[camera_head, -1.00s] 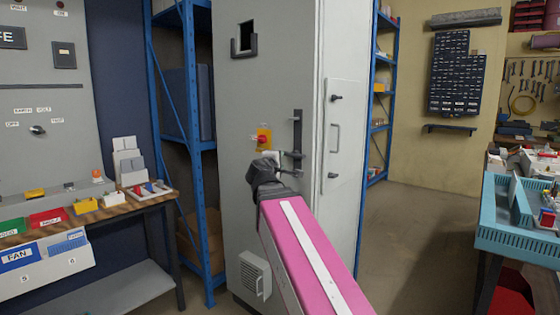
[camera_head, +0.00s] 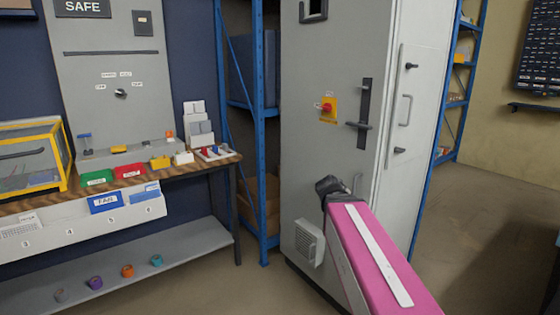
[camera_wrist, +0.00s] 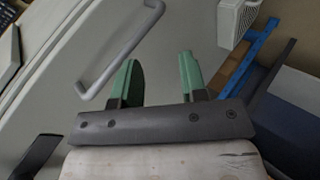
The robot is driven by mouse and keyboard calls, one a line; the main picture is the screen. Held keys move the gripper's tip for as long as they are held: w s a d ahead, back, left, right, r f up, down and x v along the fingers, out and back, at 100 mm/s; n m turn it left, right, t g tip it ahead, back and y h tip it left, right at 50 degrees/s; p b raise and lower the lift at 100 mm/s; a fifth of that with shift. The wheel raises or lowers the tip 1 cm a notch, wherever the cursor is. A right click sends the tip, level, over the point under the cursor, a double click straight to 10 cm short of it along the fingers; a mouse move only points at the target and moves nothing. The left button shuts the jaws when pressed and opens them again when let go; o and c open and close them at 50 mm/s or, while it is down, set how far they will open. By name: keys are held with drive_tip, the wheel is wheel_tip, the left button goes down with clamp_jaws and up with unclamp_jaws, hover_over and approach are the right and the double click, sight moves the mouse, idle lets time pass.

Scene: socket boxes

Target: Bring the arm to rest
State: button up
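My arm (camera_head: 375,255), with a pink cover and a white stripe, reaches up from the lower right in the head view. My gripper (camera_head: 328,185) is at its far end, in front of the lower part of the tall grey cabinet (camera_head: 345,60). In the wrist view my gripper (camera_wrist: 158,58) has two green fingers standing well apart, with nothing between them. A grey bar handle (camera_wrist: 122,50) shows just beyond and left of the fingers. I cannot tell whether any part of the gripper touches the cabinet.
A workbench (camera_head: 185,171) with colored boxes and a yellow-framed case (camera_head: 62,150) stands at the left. Several small colored rolls lie on its lower shelf (camera_head: 195,262). A blue rack (camera_head: 260,130) stands between bench and cabinet. Open floor (camera_head: 490,225) lies to the right.

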drive_tip(key=s+a+f+m+g+y, duration=0.1)
drive_tip(key=s+f+m+g+y, duration=0.1)
drive_tip(key=s+f, duration=0.2)
drive_tip(key=s+a+f+m+g+y, duration=0.2)
drive_tip(key=s+f+g, duration=0.1)
drive_tip(key=f, duration=0.8)
drive_tip(key=s+a+f+m+g+y, duration=0.1)
drive_tip(key=s+f+g+y, duration=0.1)
drive_tip(key=s+f, duration=0.4)
wheel_tip(320, 180, down, 2)
drive_tip(key=shift+a+m+g, duration=0.3)
drive_tip(key=shift+a+m, duration=0.05)
drive_tip(key=shift+m, duration=0.05)
